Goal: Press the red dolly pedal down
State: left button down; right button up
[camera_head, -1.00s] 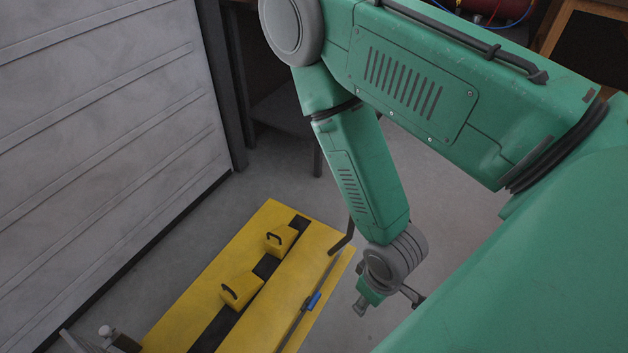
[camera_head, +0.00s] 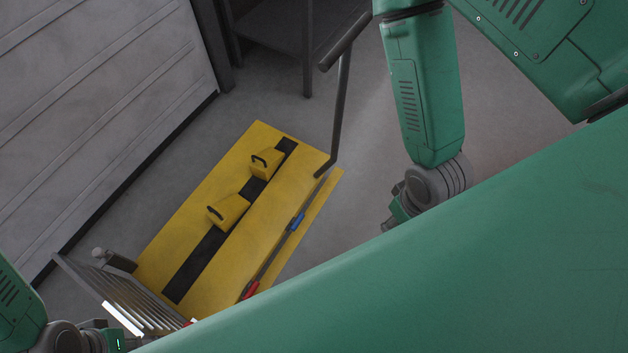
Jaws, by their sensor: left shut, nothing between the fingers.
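The red pedal (camera_head: 250,289) sits at the lower end of a dark rod along the right side of the yellow lift (camera_head: 232,165). A blue pedal (camera_head: 298,221) is farther up the same rod. My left gripper (camera_head: 135,344) is at the bottom left, shut and empty, partly hidden by my green body. It is left of the red pedal and apart from it. My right gripper (camera_head: 390,224) is right of the lift, mostly hidden behind my body, so its fingers cannot be made out.
Two yellow wheel chocks (camera_head: 229,211) stand on the lift's black strip. A grey slatted ramp (camera_head: 125,295) is at the lift's near end. A dark upright handle (camera_head: 340,100) rises at its far right corner. A grey shutter wall (camera_head: 95,110) is on the left.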

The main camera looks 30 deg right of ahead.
aim_at(251, 288)
jog(key=l+z, duration=0.2)
jog(key=z, duration=0.2)
jog(key=k+j, duration=1)
jog(key=k, duration=0.15)
jog(key=i+l+z, duration=0.1)
jog(key=i, duration=0.25)
jog(key=i+l+z, duration=0.1)
jog(key=i, duration=0.2)
